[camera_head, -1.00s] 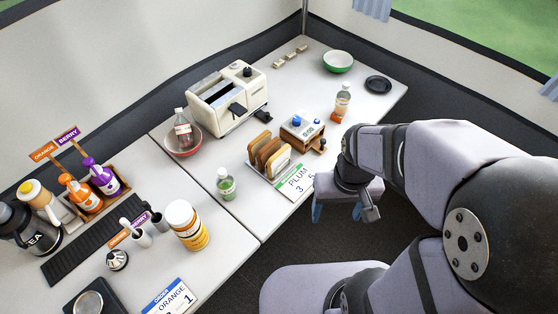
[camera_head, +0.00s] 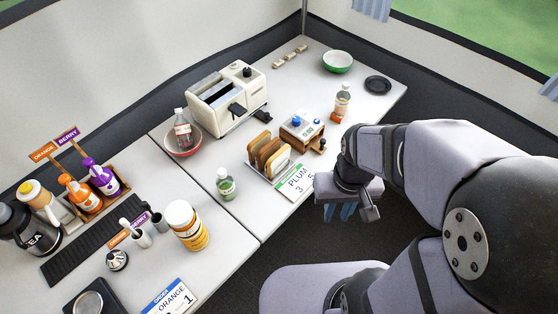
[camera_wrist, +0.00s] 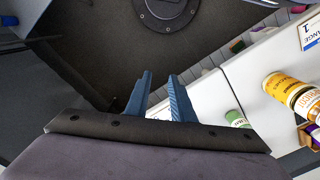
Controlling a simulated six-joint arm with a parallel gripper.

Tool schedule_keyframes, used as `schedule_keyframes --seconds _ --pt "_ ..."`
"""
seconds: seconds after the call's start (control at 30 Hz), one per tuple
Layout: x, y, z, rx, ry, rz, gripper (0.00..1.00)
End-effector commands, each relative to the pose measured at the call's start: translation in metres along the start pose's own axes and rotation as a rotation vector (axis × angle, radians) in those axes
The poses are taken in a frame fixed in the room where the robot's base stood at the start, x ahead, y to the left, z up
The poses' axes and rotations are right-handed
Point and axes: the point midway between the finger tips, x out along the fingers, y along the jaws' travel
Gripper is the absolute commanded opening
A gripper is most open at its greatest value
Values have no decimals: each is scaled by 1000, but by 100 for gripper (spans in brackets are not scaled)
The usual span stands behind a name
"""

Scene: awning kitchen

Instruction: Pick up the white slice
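Several bread slices (camera_head: 268,152) stand upright in a rack on the far table in the head view. They look tan to brown with darker crusts, and I cannot tell which is the white slice. My gripper (camera_head: 341,213) is beyond the table's front edge, to the right of and apart from the rack, with its blue fingers pointing down. In the wrist view my gripper (camera_wrist: 161,78) shows its fingers apart with a narrow gap and nothing between them. The slices are not seen in the wrist view.
A PLUM card (camera_head: 296,182) lies before the rack. A wooden box with a blue knob (camera_head: 297,121), a green-labelled bottle (camera_head: 225,184), an orange-labelled bottle (camera_head: 341,102) and a white toaster (camera_head: 227,100) stand around it. Clear tabletop lies left of the rack.

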Motion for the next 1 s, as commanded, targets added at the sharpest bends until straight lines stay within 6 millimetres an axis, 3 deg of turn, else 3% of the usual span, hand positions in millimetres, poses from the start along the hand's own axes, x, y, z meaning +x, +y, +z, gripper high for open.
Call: schedule_keyframes --seconds 0.17,0.33,0.47,0.57,0.67,0.8,1.0 --pt "2 1 -2 -97 -36 37 22" --pt "8 9 -14 -398 -140 164 22" --pt "12 16 -41 -743 -254 331 22" --pt "13 15 -74 -1027 -343 492 22" --pt "13 3 -113 -1295 -421 670 22" --pt "12 -33 -166 -1609 -506 931 22" --pt "12 -95 -214 -1888 -565 1239 22"
